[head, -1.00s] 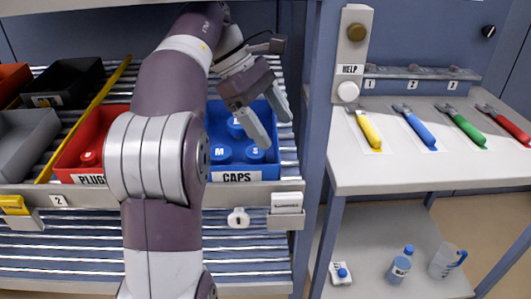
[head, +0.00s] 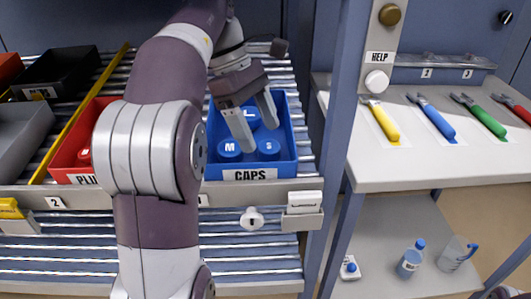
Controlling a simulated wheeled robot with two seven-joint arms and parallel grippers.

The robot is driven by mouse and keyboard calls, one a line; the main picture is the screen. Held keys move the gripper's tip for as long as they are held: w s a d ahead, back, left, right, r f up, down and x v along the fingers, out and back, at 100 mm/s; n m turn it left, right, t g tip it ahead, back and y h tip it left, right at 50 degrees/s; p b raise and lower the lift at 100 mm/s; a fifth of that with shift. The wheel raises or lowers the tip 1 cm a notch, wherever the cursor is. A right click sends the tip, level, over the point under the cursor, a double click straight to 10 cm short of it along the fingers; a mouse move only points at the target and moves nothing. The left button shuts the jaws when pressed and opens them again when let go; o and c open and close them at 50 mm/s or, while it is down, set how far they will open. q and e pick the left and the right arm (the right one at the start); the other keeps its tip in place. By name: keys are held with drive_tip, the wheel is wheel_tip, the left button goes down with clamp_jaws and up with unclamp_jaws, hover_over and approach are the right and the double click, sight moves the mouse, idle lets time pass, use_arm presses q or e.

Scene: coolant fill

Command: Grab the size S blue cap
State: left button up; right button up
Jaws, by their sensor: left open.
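The blue bin (head: 292,158) labelled CAPS holds three blue caps. The S cap (head: 268,149) is at the front right, the M cap (head: 229,149) at the front left, and the L cap (head: 249,116) behind them, partly covered by a finger. My left gripper (head: 260,135) is open and empty, fingers pointing down over the bin. One fingertip shows between the M and S caps, the other just behind the S cap. I cannot tell the fingertips' height or whether they touch a cap. My right gripper is not in view.
My left arm hides part of the red PLUGS bin (head: 76,160). A blue post (head: 337,130) stands right of the rack. Beyond it, a white table (head: 385,170) bears several coloured tools. A bottle (head: 410,262) and a jug (head: 455,255) stand on the shelf below.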

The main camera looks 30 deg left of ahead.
sight(268, 145)
use_arm(q)
drive_tip(key=b+x, duration=0.2)
drive_tip(key=x, duration=0.2)
drive_tip(key=shift+d+f, duration=0.25)
drive_tip(key=shift+d, duration=0.1)
drive_tip(key=c, duration=1.1)
